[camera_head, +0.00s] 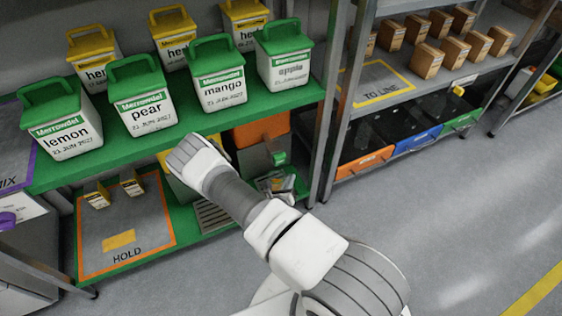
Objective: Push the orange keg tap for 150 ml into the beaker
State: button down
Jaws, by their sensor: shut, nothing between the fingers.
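The orange keg (264,131) stands on the lower green shelf, under the row of tubs. Its orange top and part of its grey front show; my arm covers its left side. A small green part (279,158) shows on its front right; I cannot tell whether it is the tap. No beaker can be made out clearly. My gripper (184,152) is at the end of my white arm, in front of the shelf and left of the orange keg. It is shut and empty; its fingertips are hard to make out.
A yellow keg (178,181) is partly hidden behind my arm. A slotted grate (212,214) lies in front of it. The HOLD mat (128,236) with two small cartons is to the left. Green-lidded tubs line the upper shelf (165,143). A grey post (330,110) stands right; floor beyond is clear.

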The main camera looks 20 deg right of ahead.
aim_at(280, 160)
dwell(0.8)
jog(key=s+n, duration=0.1)
jog(key=n, duration=0.5)
jog(key=s+n+p, duration=0.1)
jog(key=n, duration=0.5)
jog(key=s+n, duration=0.1)
jog(key=n, duration=0.5)
jog(key=shift+s+f+n+h+p, duration=0.35)
jog(key=shift+s+n+h, duration=0.05)
jog(key=shift+w, duration=0.1)
jog(key=w+b, duration=0.3)
jog(key=w, duration=0.5)
jog(key=shift+w+a, duration=0.2)
jog(key=shift+w, duration=0.1)
dwell(1.2)
